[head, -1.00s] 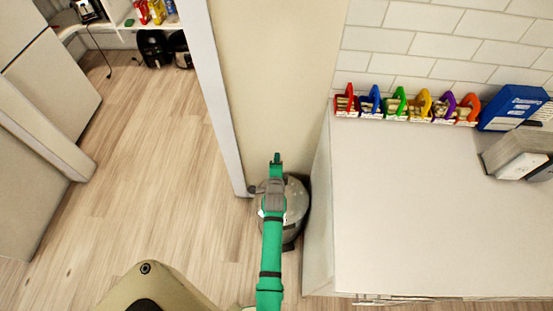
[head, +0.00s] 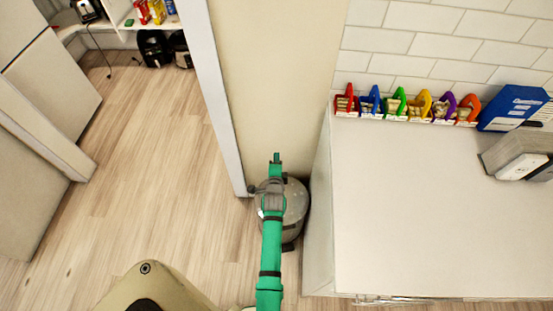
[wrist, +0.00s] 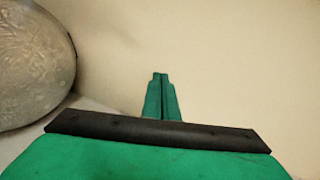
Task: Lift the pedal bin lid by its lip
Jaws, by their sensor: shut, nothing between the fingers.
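The pedal bin (head: 295,208) is a grey, round, metallic bin on the floor, between the wall end and the white counter. Its lid looks closed from above, and my arm covers its left part. In the wrist view the bin's rounded grey side (wrist: 35,65) fills the upper left. My green gripper (head: 276,158) reaches over the bin and past its far edge, towards the cream wall. In the wrist view my gripper's fingers (wrist: 160,78) are together with nothing between them. They are apart from the bin, to its right. The lid's lip cannot be made out.
A cream wall (head: 270,80) stands close beyond the bin. The white counter (head: 430,210) is close on the right, with several coloured clipped items (head: 400,103) at its back. Open wooden floor (head: 160,170) lies to the left.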

